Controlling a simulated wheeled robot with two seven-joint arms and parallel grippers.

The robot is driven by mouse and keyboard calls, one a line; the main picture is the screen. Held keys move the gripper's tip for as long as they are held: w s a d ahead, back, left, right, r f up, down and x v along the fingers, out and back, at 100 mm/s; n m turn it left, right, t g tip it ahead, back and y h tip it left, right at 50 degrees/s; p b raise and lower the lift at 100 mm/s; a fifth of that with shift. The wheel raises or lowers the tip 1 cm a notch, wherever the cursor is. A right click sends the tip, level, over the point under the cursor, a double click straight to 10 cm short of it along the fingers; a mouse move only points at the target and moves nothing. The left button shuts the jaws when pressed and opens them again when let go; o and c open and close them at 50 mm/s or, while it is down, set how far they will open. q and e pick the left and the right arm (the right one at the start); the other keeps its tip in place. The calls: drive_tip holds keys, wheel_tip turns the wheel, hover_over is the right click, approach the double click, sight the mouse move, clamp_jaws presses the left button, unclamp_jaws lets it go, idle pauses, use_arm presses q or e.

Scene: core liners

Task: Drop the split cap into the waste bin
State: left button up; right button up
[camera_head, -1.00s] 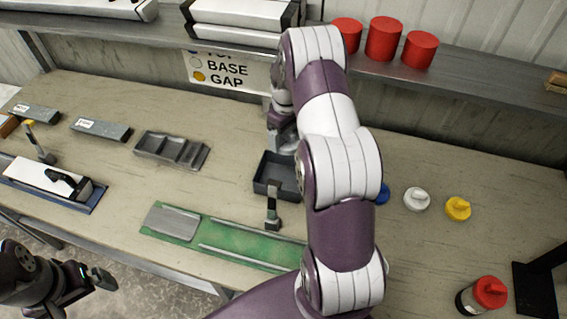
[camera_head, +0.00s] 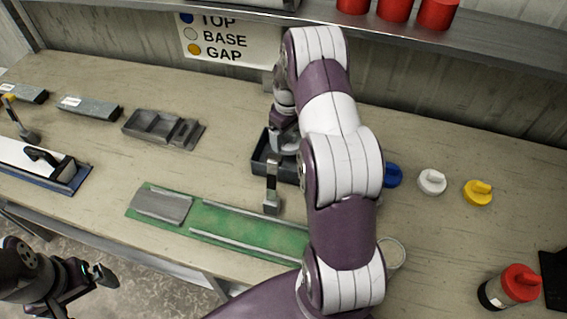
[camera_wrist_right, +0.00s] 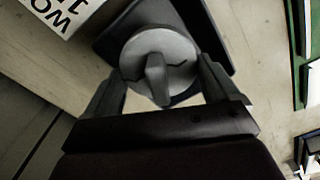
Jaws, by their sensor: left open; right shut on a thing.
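A pale grey round cap with a raised grip bar and dark jagged crack lines (camera_wrist_right: 158,62) is between the fingers of my right gripper (camera_wrist_right: 160,88). In the head view my right gripper (camera_head: 285,150) is at the back right part of a dark open box (camera_head: 258,172), which looks like the waste bin. The wrist view shows the dark box (camera_wrist_right: 112,38) behind the cap. I cannot tell how far the cap is above its floor. My right arm hides the box's right side. My left gripper (camera_head: 104,276) is open and empty at the lower left, off the table.
Blue (camera_head: 393,176), white (camera_head: 432,181) and yellow (camera_head: 478,193) caps stand right of my arm. A red-capped bottle (camera_head: 510,288) is at front right. A green mat (camera_head: 250,228) with metal rails lies in front of the box, a small upright tool (camera_head: 271,188) between. A grey divided tray (camera_head: 160,130) is left.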

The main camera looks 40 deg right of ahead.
wheel_tip(320, 180, down, 3)
drive_tip(key=shift+f+b, duration=0.15)
drive_tip(key=shift+b, duration=0.7)
drive_tip(key=shift+w+f, duration=0.15)
drive_tip(key=shift+f, duration=0.1)
use_arm(q)
wheel_tip(320, 180, down, 3)
drive_tip(key=shift+w+d+r, duration=0.1)
drive_tip(key=shift+w, duration=0.05)
use_arm(e)
drive_tip(key=shift+d+r, duration=0.1)
drive_tip(key=o, duration=1)
drive_tip(key=shift+o, duration=0.2)
